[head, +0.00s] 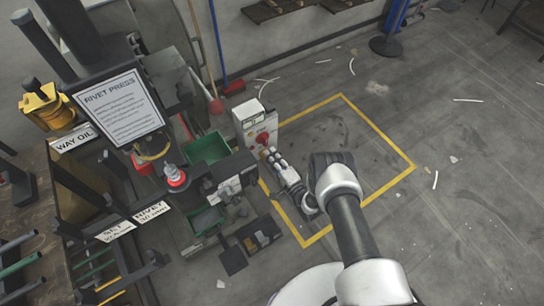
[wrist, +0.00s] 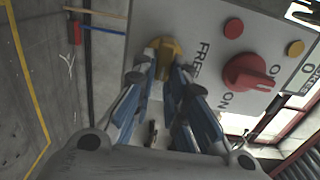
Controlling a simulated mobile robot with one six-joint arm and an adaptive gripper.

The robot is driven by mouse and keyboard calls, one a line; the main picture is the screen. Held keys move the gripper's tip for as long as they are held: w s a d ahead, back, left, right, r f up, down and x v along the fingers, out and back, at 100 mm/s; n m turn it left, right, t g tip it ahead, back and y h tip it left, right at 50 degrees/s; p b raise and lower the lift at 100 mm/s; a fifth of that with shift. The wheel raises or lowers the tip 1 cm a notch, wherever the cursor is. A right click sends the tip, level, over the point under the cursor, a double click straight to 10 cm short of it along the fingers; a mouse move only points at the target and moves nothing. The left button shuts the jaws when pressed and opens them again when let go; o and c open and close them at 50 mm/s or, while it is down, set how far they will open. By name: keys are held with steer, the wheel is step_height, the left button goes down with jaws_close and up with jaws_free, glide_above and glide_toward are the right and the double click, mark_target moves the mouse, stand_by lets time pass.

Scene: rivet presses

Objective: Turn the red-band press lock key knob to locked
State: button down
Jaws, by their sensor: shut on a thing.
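The control box has a grey panel (wrist: 215,60) that fills the upper right of the wrist view; its white casing (head: 246,112) shows in the head view. A brass-yellow knob (wrist: 165,44) sits on the panel near the printed word FREE. My gripper (wrist: 163,68) is shut on this knob, with a blue-and-grey finger on each side. The fingers hide part of the knob, so I cannot tell its exact angle. In the head view my gripper (head: 268,155) reaches the front of the box, and the brass knob is hidden there.
A large red rotary knob (wrist: 250,72) is right of the brass knob, near the word ON. A red button (wrist: 233,28) and a small orange one (wrist: 295,48) are close by. The rivet press (head: 165,110) stands left of the box. Floor to the right is open.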

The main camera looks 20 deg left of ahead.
steer(key=c, duration=1.6)
jaws_free()
steer(key=shift+s, duration=0.1)
steer(key=v, duration=1.2)
